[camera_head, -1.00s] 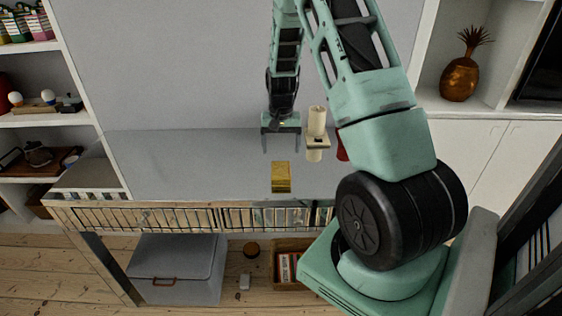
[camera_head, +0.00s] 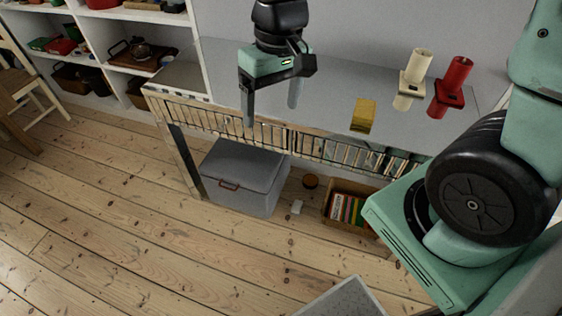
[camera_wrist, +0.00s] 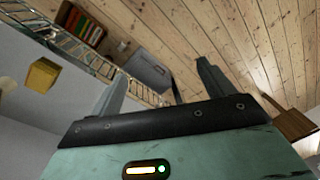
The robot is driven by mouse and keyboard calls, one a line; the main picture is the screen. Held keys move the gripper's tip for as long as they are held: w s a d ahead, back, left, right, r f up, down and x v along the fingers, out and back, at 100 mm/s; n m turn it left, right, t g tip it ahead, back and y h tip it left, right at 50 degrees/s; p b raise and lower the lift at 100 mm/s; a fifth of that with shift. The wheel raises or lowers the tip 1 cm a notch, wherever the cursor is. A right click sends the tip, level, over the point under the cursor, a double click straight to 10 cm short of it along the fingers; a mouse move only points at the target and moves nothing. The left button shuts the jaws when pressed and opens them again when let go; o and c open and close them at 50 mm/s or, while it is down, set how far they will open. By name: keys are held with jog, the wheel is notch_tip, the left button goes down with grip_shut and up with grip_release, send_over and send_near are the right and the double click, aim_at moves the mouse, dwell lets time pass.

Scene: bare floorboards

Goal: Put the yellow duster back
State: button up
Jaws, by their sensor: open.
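The yellow duster (camera_head: 363,115), a small block-like bundle, lies on the grey tabletop (camera_head: 325,95) near its front edge. It also shows at the left of the wrist view (camera_wrist: 42,75). My gripper (camera_head: 271,113) points down with its two fingers wide apart and nothing between them. It hangs above the table's front edge, left of the duster and apart from it. In the wrist view the open fingers (camera_wrist: 161,70) have the grey lidded box and floor beyond them.
A cream candlestick-like stand (camera_head: 411,80) and a red one (camera_head: 450,88) stand right of the duster. Under the table are a grey lidded box (camera_head: 240,180) and a crate of books (camera_head: 337,222). Shelves (camera_head: 140,70) and a chair (camera_head: 25,75) are at left. The front floorboards are mostly clear.

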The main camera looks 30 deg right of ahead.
jog(key=s+a+n, duration=0.3)
jog(key=s, duration=0.4)
jog(key=s+a+r+n, duration=0.1)
jog(key=s+a+n, duration=0.2)
jog(key=s, duration=0.4)
jog(key=shift+a+h, duration=0.25)
jog(key=shift+h, duration=0.05)
